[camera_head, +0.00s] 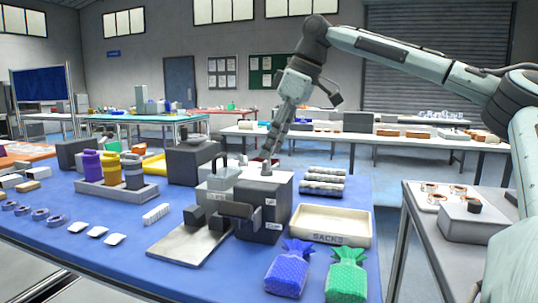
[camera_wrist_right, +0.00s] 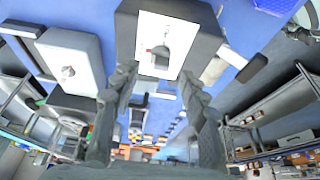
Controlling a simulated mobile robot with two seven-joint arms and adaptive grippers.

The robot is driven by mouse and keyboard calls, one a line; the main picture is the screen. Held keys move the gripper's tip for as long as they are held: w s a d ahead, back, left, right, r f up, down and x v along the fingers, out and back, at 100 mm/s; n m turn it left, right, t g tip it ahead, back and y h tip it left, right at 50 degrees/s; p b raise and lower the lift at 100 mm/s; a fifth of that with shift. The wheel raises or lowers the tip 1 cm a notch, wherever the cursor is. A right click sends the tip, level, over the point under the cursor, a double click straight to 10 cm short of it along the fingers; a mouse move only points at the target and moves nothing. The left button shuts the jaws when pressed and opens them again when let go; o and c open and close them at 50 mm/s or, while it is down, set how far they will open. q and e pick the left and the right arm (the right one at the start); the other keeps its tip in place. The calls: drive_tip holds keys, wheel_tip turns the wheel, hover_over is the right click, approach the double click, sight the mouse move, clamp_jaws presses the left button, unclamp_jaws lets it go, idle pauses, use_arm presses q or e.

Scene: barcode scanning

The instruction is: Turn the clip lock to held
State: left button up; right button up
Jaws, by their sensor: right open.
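A dark grey box (camera_head: 282,192) with a white top panel stands on the blue table, with small labels on its front. In the right wrist view, a small grey knob (camera_wrist_right: 163,53) with a red mark at its left sits on a box's white panel (camera_wrist_right: 182,35); I take this knob to be the clip lock. My right gripper (camera_head: 266,160) points down over the grey box. In the wrist view, its open fingers (camera_wrist_right: 160,76) are on either side below the knob, with nothing between them. Contact cannot be told. The knob's setting is unclear. My left gripper is not in view.
A second box with a white panel and knob (camera_wrist_right: 68,71) shows in the wrist view. A cream SACKS tray (camera_head: 322,236), a purple sack (camera_head: 288,270) and a green sack (camera_head: 346,275) are at right. A metal plate (camera_head: 187,243) lies in front; bottles stand in a grey rack (camera_head: 117,190).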

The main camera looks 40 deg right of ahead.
sight(266, 161)
drive_tip(key=shift+x, duration=1.5)
clamp_jaws()
